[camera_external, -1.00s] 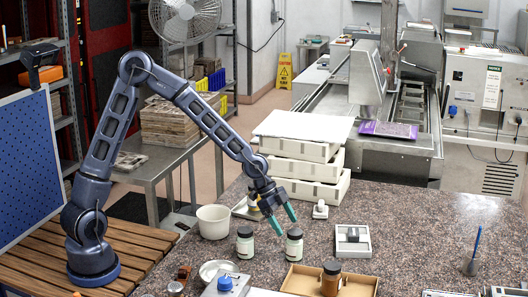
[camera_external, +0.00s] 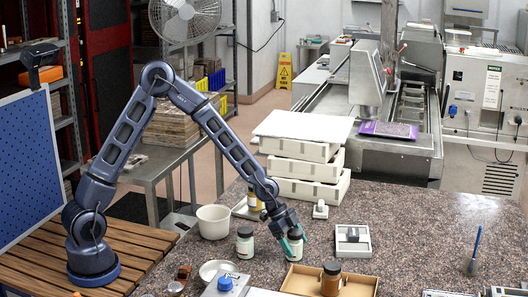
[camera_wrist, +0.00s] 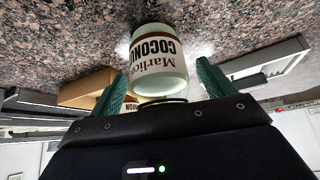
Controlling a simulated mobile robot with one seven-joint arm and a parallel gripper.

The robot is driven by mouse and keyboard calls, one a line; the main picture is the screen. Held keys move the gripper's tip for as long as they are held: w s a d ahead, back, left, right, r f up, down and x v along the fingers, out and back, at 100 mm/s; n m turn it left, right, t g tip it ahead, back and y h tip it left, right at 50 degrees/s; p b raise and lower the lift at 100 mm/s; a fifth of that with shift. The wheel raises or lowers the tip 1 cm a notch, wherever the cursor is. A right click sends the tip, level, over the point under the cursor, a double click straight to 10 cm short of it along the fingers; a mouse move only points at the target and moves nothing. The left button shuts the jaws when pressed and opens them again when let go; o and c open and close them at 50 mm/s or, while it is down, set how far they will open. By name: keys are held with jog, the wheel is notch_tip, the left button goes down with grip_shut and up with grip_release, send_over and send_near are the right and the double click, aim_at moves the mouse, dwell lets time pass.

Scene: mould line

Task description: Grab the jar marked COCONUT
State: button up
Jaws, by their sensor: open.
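The jar marked COCONUT (camera_wrist: 158,60) shows upside down in the wrist view, a pale jar with a cream label and dark lettering. In the outside view this jar (camera_external: 295,247) stands on the granite worktop, partly covered by my fingers. My gripper (camera_wrist: 166,85) is open, with one green finger on each side of the jar. In the outside view my gripper (camera_external: 293,240) points down at the jar from above. I cannot tell whether the fingers touch it.
A similar dark-lidded jar (camera_external: 245,244) stands to the left. An amber jar (camera_external: 330,282) stands in a cardboard tray (camera_external: 361,286) in front. Worktop farther right is mostly clear.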

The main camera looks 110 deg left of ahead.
jog(key=c, duration=1.2)
